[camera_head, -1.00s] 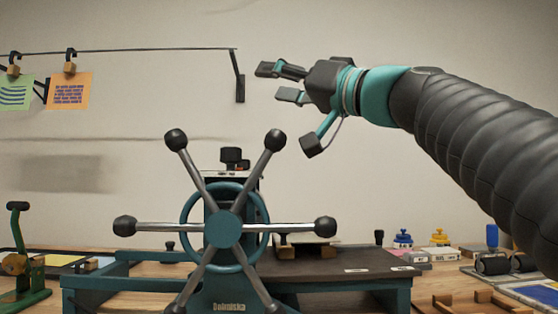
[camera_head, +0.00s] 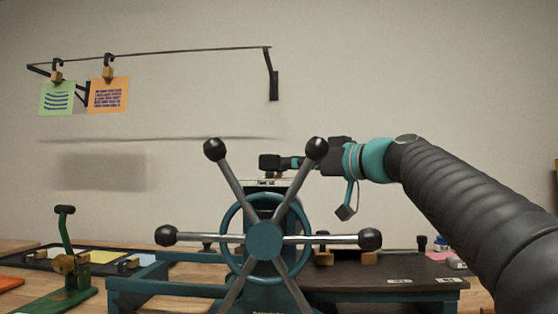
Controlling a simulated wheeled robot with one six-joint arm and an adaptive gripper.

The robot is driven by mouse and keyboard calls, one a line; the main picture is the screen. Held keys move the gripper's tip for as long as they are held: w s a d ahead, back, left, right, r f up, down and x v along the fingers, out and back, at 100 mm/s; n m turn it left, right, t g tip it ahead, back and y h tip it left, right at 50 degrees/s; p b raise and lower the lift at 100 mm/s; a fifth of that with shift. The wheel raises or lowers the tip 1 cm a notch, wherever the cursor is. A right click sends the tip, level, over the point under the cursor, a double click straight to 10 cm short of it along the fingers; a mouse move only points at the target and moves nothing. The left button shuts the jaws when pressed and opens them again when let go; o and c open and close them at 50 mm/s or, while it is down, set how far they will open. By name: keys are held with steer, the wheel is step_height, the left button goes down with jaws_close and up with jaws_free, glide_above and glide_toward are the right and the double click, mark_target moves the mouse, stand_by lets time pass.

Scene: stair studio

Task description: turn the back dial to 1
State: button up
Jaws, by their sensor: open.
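The black dial (camera_head: 269,162) sits on top of the dark post behind the spoked wheel, above a pale marked strip (camera_head: 268,182). Its pointer and the marks are too small to read. My gripper (camera_head: 287,163) is at the dial's height, reaching in from the right, with its fingers pointing left. The fingers overlap the dial's right side in the picture. I cannot tell whether they touch it or lie around it. The jaws are open, and their gap is hard to see from here.
A teal press with a large spoked wheel (camera_head: 265,240) stands in front of the dial, its ball-ended handles spread wide. A green lever tool (camera_head: 66,262) stands at left. A wall rail (camera_head: 180,52) holds two hanging cards. The wall above the press is clear.

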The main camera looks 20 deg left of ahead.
steer(key=shift+p+x, duration=0.55)
steer(key=shift+x, duration=2)
jaws_close()
